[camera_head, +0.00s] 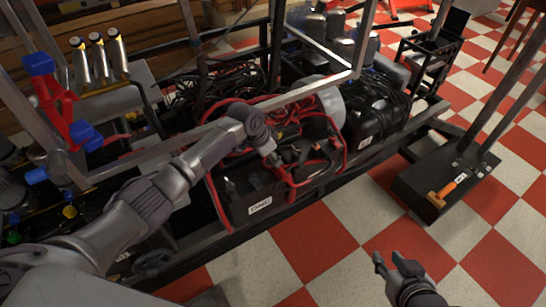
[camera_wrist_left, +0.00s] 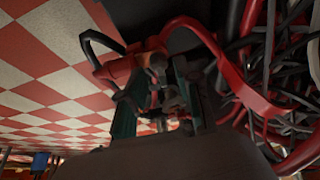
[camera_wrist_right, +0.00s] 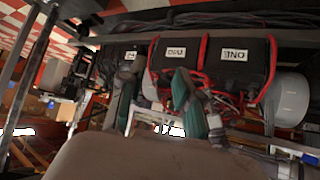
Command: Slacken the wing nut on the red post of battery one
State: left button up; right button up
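A black battery (camera_head: 250,200) with a white label stands in the frame, with red cables over its top. My left gripper (camera_head: 270,150) is low over the battery tops. In the left wrist view its fingers (camera_wrist_left: 160,100) are apart, with small dark terminal hardware (camera_wrist_left: 158,70) between or just beyond them. A red cable clamp (camera_wrist_left: 118,68) sits beside that hardware. Whether a finger touches it, and the wing nut's shape, cannot be told. My right gripper (camera_head: 388,265) is open and empty over the floor; its spread fingers also show in the right wrist view (camera_wrist_right: 152,95).
Metal frame bars (camera_head: 250,105) cross above the batteries and near my left arm. Bundled black cables (camera_head: 378,105) and loose red cables lie around. An orange-handled tool (camera_head: 447,190) lies on a black base (camera_head: 425,200) at right. The checkered floor between is clear.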

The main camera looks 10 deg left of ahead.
pick_arm(q)
grip_shut()
